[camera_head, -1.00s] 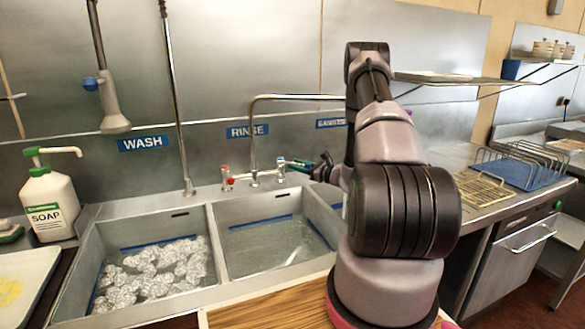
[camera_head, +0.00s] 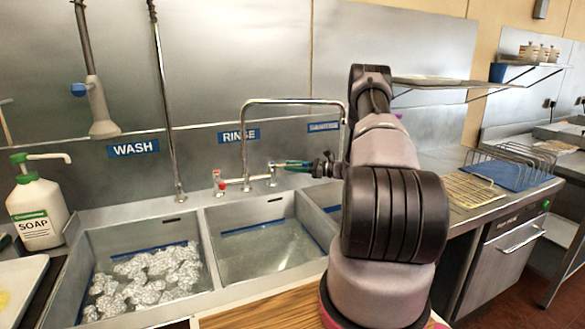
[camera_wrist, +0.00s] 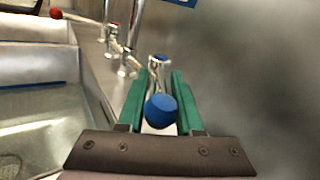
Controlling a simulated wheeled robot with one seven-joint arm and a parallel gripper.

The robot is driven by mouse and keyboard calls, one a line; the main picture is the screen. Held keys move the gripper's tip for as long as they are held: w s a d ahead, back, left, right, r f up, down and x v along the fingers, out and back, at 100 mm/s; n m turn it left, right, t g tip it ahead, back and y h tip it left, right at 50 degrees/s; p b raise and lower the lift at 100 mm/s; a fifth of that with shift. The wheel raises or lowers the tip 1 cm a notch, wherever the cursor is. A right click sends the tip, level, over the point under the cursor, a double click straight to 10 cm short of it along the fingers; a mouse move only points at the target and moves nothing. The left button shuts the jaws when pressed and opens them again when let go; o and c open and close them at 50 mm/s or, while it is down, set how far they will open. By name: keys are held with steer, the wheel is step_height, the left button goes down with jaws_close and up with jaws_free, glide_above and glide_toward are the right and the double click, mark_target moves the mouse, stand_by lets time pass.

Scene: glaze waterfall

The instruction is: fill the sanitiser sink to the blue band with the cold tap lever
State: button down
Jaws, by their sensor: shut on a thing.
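The cold tap lever ends in a blue knob (camera_wrist: 162,108), which sits between the green fingers of my gripper (camera_wrist: 160,76) in the wrist view. My gripper is shut on it. In the head view my gripper (camera_head: 298,164) is at the tap's right side. The tap spout (camera_head: 290,101) arches right, and its down-turned end is by the SANITISE label (camera_head: 323,127). The sanitiser sink (camera_head: 318,193) is the rightmost basin, mostly hidden behind my arm. A bit of its blue band (camera_head: 333,208) shows. Its water level cannot be told.
The rinse sink (camera_head: 213,232) holds clear water. The wash sink (camera_head: 88,262) holds foam. A red hot lever (camera_head: 219,186) is on the tap's left. A soap bottle (camera_head: 36,212) stands far left. A wire rack (camera_head: 512,165) is at right.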

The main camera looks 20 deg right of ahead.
steer(key=c, duration=0.8)
jaws_free()
steer(key=shift+c, duration=0.2)
steer(key=v, duration=1)
steer(key=shift+s+d, duration=0.15)
steer(key=shift+d, duration=0.1)
